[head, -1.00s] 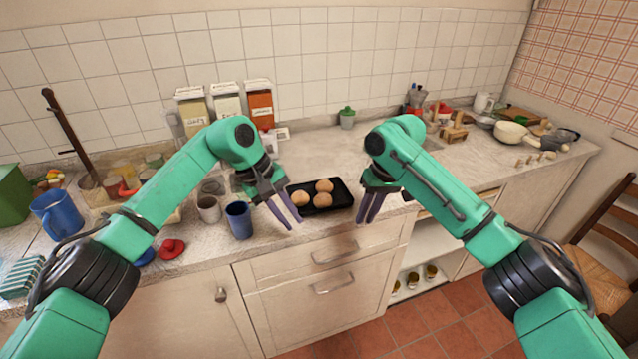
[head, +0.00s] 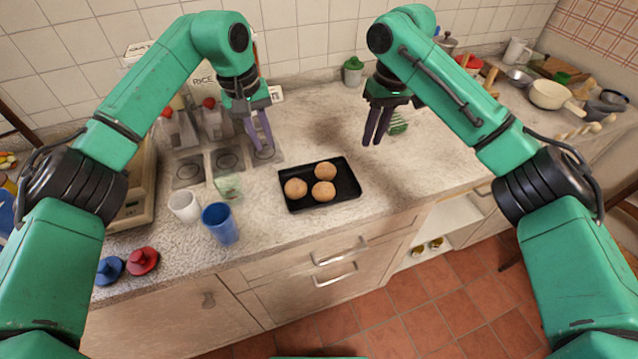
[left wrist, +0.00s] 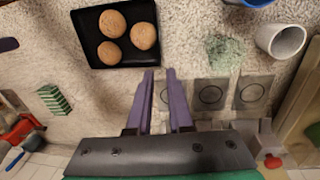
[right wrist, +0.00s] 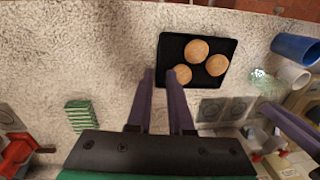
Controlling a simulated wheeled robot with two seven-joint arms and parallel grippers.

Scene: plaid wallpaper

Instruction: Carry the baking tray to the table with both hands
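The black baking tray (head: 348,186) lies flat on the kitchen counter near its front edge, with three round brown buns on it. It also shows in the left wrist view (left wrist: 84,35) and the right wrist view (right wrist: 171,50). My left gripper (head: 263,146) is open and empty, behind and left of the tray, apart from it. My right gripper (head: 372,143) is open and empty, behind and right of the tray, also apart from it. No separate table can be made out.
A blue cup (head: 220,224) and a white cup (head: 184,206) stand left of the tray, near a greenish glass (head: 228,187). A green-striped item (head: 398,123) lies by my right gripper. Red and blue knobbed items (head: 142,261) sit front left.

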